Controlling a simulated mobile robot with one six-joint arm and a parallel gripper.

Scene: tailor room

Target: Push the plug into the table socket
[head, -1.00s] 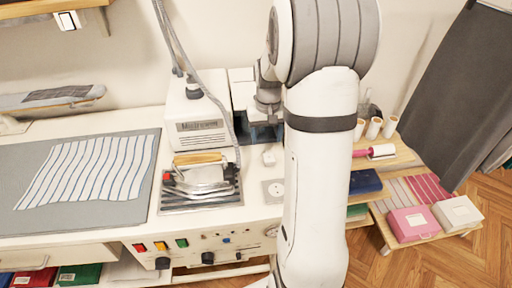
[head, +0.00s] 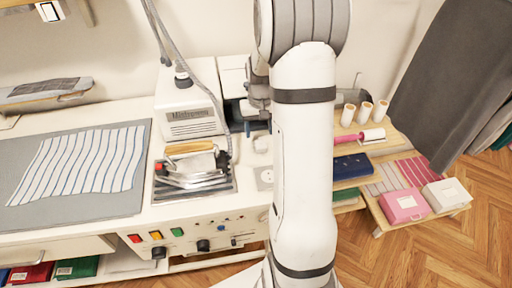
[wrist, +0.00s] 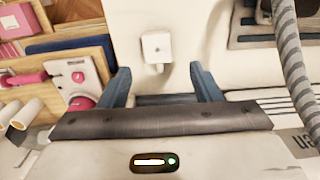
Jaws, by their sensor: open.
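The plug (head: 261,144) is a small white block standing on the white table, just in front of the steam station; it also shows in the wrist view (wrist: 157,46). The table socket (head: 265,177) is a square plate nearer the table's front edge, partly hidden by my arm. I cannot make it out in the wrist view. My gripper (wrist: 162,86) is open, with its two blue fingers apart and nothing between them. In the wrist view the plug lies ahead of the fingertips, roughly in line with the gap, apart from both.
The steam station (head: 190,110) and iron (head: 192,165) stand left of the plug, with a grey hose (head: 160,35) rising behind. Shelves with spools (head: 365,112) and boxes (head: 405,205) are to the right. Striped cloth (head: 75,165) lies far left.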

